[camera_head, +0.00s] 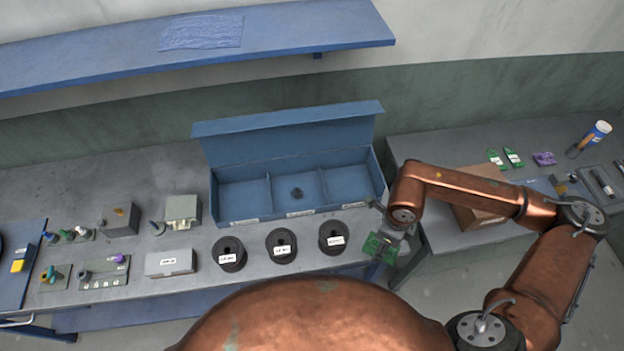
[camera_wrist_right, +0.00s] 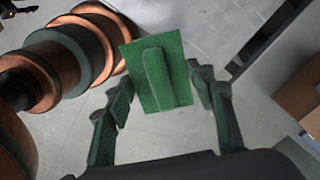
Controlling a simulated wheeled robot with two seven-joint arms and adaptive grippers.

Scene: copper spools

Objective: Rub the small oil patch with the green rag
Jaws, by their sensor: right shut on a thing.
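The green rag (camera_head: 376,246) is in my right gripper (camera_head: 386,236), at the front right end of the left bench, beside the gap between the benches. In the right wrist view the rag (camera_wrist_right: 176,88) is a flat green square with a raised ridge, between the fingers of my right gripper (camera_wrist_right: 158,92), which is shut on it. Floor shows behind the rag there. My left gripper is not in view. I cannot make out an oil patch for certain in either view.
Three black spools (camera_head: 229,254) stand along the left bench front, before a blue three-compartment box (camera_head: 262,217) with a small dark thing inside.

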